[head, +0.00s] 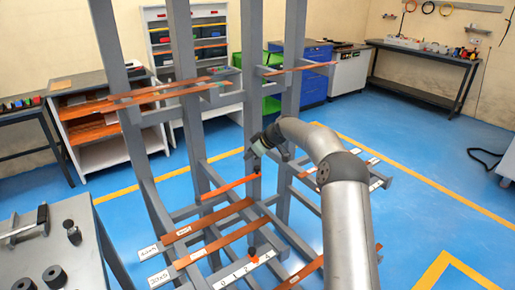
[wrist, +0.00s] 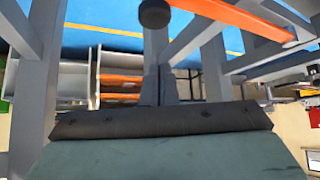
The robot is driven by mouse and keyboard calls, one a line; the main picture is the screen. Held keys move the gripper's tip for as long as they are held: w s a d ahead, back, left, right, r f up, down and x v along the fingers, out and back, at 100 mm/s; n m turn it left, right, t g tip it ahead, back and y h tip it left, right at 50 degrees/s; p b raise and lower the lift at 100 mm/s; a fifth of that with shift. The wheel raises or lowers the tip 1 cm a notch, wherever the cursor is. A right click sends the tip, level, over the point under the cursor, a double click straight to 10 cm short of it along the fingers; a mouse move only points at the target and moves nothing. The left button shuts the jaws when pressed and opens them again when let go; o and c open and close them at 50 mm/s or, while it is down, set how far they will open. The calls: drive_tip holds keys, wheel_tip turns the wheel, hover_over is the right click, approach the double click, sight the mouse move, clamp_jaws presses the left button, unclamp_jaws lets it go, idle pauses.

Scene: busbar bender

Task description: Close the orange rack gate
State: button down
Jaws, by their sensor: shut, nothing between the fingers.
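The orange rack gate (head: 230,187) is a bright orange bar at mid-height on the front of the grey rack. It slants up from its left end to a right end near a grey upright. In the wrist view the orange bar (wrist: 235,18) crosses the top right, with a dark round knob (wrist: 155,12) near its left side. My gripper (head: 259,150) is shut and empty, just above the bar's right end in the head view. The wrist view shows my gripper's broad dark front (wrist: 160,120) below the bar. I cannot tell whether it touches the bar or knob.
The grey rack's uprights (head: 186,100) and arms surround my gripper closely. Copper bars (head: 205,232) lie on the lower arms, others (head: 165,92) higher up. A grey bench (head: 75,265) stands front left. Blue floor (head: 420,190) is clear to the right.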

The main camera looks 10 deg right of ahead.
drive_tip(key=shift+s+d+f+p, duration=0.35)
drive_tip(key=shift+d+f, duration=0.1)
drive_tip(key=shift+f, duration=0.25)
drive_tip(key=shift+s+d+f+p, duration=0.3)
drive_tip(key=shift+d+f, duration=0.1)
drive_tip(key=shift+f, duration=0.25)
